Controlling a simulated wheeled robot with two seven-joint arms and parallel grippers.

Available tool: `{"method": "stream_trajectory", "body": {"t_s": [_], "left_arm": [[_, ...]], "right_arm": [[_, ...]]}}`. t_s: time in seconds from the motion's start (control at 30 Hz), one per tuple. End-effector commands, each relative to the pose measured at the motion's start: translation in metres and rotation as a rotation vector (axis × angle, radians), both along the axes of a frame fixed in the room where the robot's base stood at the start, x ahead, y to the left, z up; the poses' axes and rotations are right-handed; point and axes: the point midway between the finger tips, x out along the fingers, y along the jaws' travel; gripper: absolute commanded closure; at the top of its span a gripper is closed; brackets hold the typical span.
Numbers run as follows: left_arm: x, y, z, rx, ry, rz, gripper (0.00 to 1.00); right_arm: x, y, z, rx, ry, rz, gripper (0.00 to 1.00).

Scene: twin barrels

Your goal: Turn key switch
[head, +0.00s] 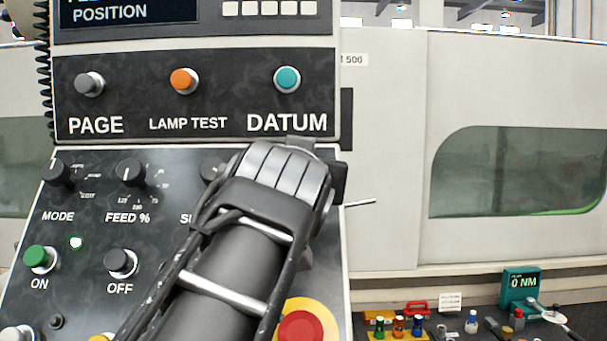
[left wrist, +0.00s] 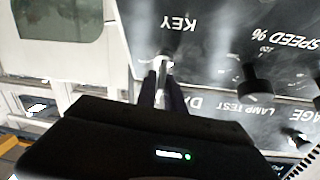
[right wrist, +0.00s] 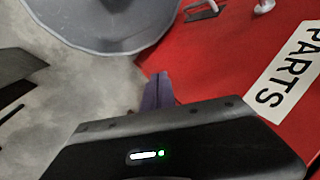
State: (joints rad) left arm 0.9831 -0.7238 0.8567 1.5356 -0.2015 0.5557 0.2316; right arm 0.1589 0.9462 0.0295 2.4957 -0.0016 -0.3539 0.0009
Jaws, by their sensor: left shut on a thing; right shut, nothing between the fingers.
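The key switch (left wrist: 163,64) is a small bright metal piece on the dark control panel, under the upside-down KEY label (left wrist: 178,23) in the left wrist view. My left gripper (left wrist: 162,82) is shut on the key there, its two dark fingers on either side. In the head view my left arm covers the key switch and its label, and the fingertips are hidden. My right gripper (right wrist: 158,88) is shut and empty over a red surface (right wrist: 225,60) in the right wrist view, away from the panel.
The panel carries the SPEED knob (left wrist: 256,88), the DATUM button (head: 287,79) and a red emergency stop (head: 303,327) near my left arm. A grey round container (right wrist: 110,22) is near my right gripper.

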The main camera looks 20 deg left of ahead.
Motion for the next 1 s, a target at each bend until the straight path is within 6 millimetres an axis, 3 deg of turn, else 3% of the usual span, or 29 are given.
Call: {"method": "stream_trajectory", "body": {"t_s": [0.3,0.8,0.83,1.0], "left_arm": [[0.0000,0.0001,-0.0011,-0.110,-0.050,0.096,1.00],[0.0000,-0.0002,-0.0014,-0.134,-0.059,0.111,1.00],[0.0000,-0.0002,-0.0014,-0.134,-0.059,0.111,0.87],[-0.0001,-0.0001,-0.0010,-0.132,-0.059,0.110,0.73]], "right_arm": [[0.0002,0.0000,-0.0022,0.000,-0.001,0.000,1.00],[0.0002,0.0000,-0.0025,0.000,-0.001,0.000,1.00],[0.0002,0.0000,-0.0025,0.000,-0.001,0.000,1.00],[0.0002,0.0000,-0.0025,0.000,0.000,0.000,1.00]]}}
